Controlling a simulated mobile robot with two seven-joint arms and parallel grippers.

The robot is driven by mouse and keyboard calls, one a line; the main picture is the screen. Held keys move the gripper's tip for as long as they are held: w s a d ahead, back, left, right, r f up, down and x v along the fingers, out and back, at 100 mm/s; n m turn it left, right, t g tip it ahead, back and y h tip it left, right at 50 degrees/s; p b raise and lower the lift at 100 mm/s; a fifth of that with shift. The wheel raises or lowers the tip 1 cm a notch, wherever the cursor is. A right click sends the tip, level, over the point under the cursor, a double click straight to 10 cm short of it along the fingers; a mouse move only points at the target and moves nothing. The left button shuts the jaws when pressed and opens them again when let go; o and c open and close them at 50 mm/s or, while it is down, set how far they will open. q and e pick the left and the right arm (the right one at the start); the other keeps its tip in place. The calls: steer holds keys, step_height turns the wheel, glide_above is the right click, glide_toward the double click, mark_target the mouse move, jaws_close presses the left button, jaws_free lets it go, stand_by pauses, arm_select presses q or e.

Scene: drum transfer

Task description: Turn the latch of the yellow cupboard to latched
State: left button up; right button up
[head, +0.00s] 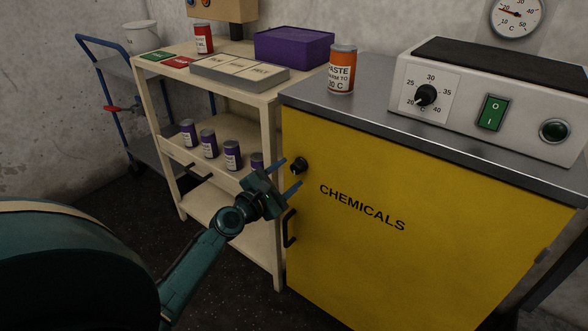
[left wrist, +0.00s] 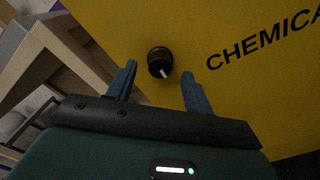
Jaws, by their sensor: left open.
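The yellow cupboard (head: 400,260) stands at the right in the head view, with its door marked CHEMICALS facing me and appearing shut. The latch, a round black knob (head: 300,165), sits at the door's upper left; it also shows in the left wrist view (left wrist: 160,62) with a white pointer mark slanting down and to the right. A black handle (head: 289,228) is below it. My left gripper (head: 289,175) is open in front of the latch. In the left wrist view its fingers (left wrist: 157,88) lie either side of the knob, apart from it. My right gripper is not in view.
A cream shelf trolley (head: 268,140) stands left of the cupboard, holding several purple cans, a red can (head: 204,38) and a purple box (head: 293,47). On the cupboard's grey top are an orange can (head: 341,70) and a heater unit (head: 480,95).

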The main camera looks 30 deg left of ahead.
mark_target(295, 169)
arm_select(q)
steer(key=shift+w+d, duration=0.1)
steer(key=shift+w, duration=1.55)
steer(key=c, duration=1)
